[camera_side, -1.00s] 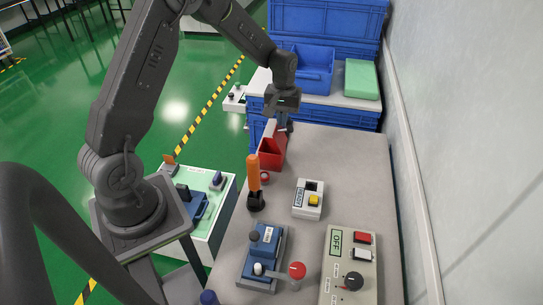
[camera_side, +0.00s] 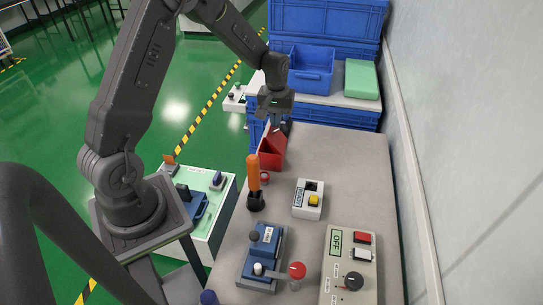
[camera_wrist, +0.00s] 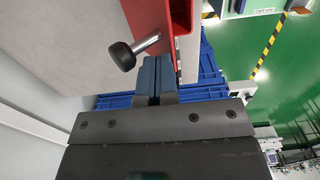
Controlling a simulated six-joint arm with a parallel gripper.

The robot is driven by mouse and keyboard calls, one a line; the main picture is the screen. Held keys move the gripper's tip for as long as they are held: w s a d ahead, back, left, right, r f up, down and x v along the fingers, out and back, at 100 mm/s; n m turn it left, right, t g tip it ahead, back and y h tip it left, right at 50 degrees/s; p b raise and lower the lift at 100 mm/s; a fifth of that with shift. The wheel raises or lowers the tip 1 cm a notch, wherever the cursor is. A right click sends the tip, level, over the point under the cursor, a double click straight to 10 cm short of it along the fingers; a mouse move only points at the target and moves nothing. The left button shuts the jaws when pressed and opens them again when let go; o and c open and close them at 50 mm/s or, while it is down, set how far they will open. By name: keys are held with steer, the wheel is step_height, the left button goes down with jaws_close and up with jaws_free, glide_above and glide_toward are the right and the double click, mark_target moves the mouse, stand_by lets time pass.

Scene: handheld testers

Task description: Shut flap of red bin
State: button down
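The red bin (camera_side: 270,160) stands near the far left edge of the grey table in the side view. Its red flap (camera_side: 273,141) is tilted over the bin's opening, partly lowered; part of the inside still shows beneath. My gripper (camera_side: 279,126) is right behind and above the flap; contact is hard to tell in this view. In the wrist view, my gripper's blue fingers (camera_wrist: 157,68) are together with nothing between them. They are close beside the red bin part (camera_wrist: 148,12) and a metal stem with a black knob (camera_wrist: 122,56).
An orange-handled tool (camera_side: 253,172) stands upright in front of the bin. A READY box (camera_side: 307,201), a blue lever unit (camera_side: 262,258) and a grey OFF panel (camera_side: 350,265) are nearer. Blue crates (camera_side: 312,68) are behind. The table's right side is clear.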

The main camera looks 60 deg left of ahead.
steer(key=shift+s+a+f, duration=0.45)
steer(key=shift+f, duration=0.05)
stand_by(0.4)
